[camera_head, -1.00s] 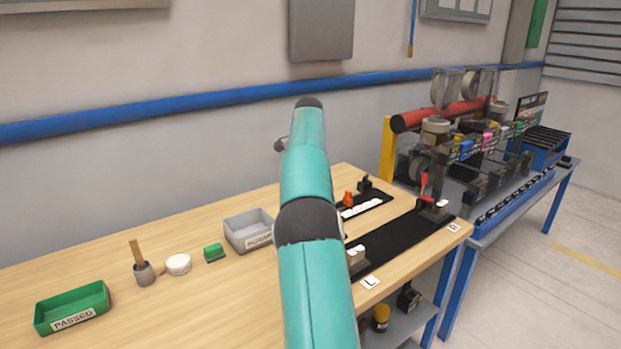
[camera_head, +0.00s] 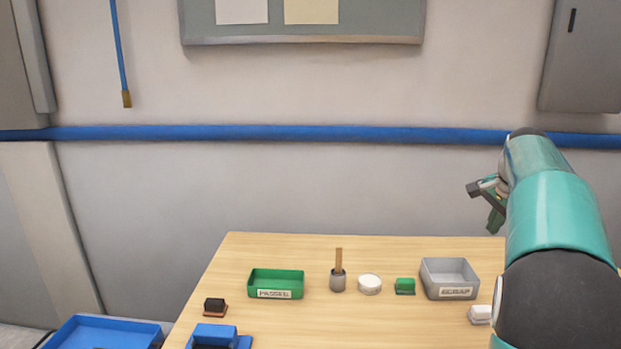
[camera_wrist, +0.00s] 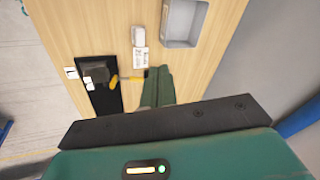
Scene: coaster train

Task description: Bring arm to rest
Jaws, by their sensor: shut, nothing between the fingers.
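My arm, teal with dark joints, rises along the right side of the head view, over the right end of the wooden table (camera_head: 330,247). My gripper (camera_head: 494,219) shows small beyond the arm, above the table, partly hidden by the arm. In the wrist view, the green fingers of my gripper (camera_wrist: 158,80) lie together with nothing between them. They appear above the table, beside a white block with a label (camera_wrist: 138,50).
On the table stand a green PASSED tray (camera_head: 276,284), a cup with a wooden stick (camera_head: 338,281), a white round piece (camera_head: 369,284), a green block (camera_head: 405,286) and a grey SCRAP tray (camera_head: 449,279). A blue tray (camera_head: 105,332) is at lower left. A wall stands behind.

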